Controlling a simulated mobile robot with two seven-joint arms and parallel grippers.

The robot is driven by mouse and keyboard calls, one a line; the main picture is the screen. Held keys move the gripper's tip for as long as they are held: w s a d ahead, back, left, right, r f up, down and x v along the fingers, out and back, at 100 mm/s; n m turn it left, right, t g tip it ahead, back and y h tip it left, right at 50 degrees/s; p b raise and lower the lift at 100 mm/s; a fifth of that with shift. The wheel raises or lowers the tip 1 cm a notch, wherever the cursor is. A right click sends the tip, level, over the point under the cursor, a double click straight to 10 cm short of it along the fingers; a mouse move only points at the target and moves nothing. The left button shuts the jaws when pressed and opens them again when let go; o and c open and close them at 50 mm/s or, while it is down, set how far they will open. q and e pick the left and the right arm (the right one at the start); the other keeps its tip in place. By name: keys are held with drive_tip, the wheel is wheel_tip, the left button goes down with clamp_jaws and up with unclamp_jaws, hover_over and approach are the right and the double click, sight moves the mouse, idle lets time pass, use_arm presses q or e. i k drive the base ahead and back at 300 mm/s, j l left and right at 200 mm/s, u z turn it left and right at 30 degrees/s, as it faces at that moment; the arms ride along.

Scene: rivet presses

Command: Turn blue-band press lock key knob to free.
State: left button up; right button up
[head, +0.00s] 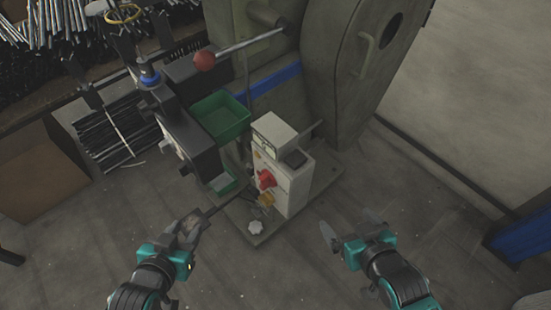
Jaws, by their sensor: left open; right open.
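The press with a blue band (272,82) stands at the top middle of the head view, large and grey-green. Its pale control box (293,188) is near the middle. A red knob (266,180) is on the box's left-facing side, with a small yellow part (267,199) below it. I cannot tell which is the lock key knob, or its setting. My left gripper (189,226) is open, left of and below the box. My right gripper (350,226) is open and empty, right of and below the box. Neither gripper touches the red knob.
A red ball-ended lever (205,60) sticks out from the press. A green bin (220,117) sits behind the box. A dark machine head (187,130) is to the left. A white knob (255,227) is low on the base plate.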

sight(266, 198)
drive_tip(key=k+l+z, duration=0.1)
drive_tip(key=k+z, duration=0.15)
drive_tip(key=k, duration=0.4)
drive_tip(key=j+z, duration=0.15)
drive_tip(key=z, duration=1.2)
drive_tip(key=k+j, duration=0.1)
drive_tip(key=j, duration=1.3)
drive_tip(key=k+j, duration=0.15)
drive_tip(key=j, duration=1.3)
drive_tip(key=k+j, duration=0.15)
drive_tip(key=j, duration=0.55)
